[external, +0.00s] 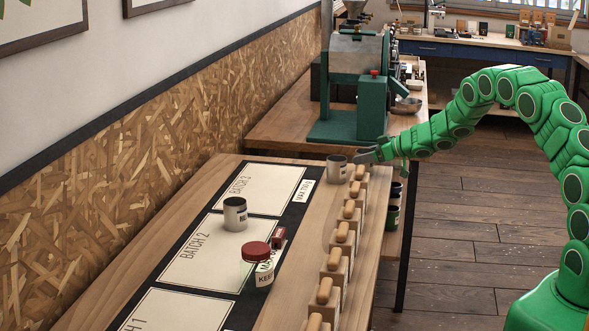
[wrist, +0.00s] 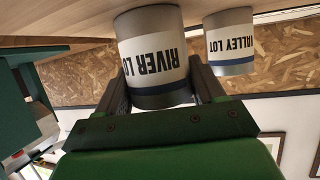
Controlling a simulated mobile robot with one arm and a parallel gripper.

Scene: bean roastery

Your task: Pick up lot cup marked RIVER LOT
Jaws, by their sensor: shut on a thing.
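The cup marked RIVER LOT (wrist: 157,58) is grey with a white label and a dark blue band. In the wrist view, which is upside down, it sits between the two fingers of my gripper (wrist: 165,95), which is shut on it. In the external view this cup (external: 337,169) is at the far end of the bench, beside my gripper (external: 366,155); its label is not readable there. I cannot tell whether its base touches the bench. A similar cup marked VALLEY LOT (wrist: 230,45) stands apart to the right in the wrist view.
A grey cup (external: 235,215) stands on the BATCH 2 panel (external: 190,265). A red-lidded jar (external: 257,265) and a small red object (external: 279,238) are near it. Several wooden blocks with rounded tops (external: 335,262) line the bench's right edge. A green roasting machine (external: 352,90) stands behind.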

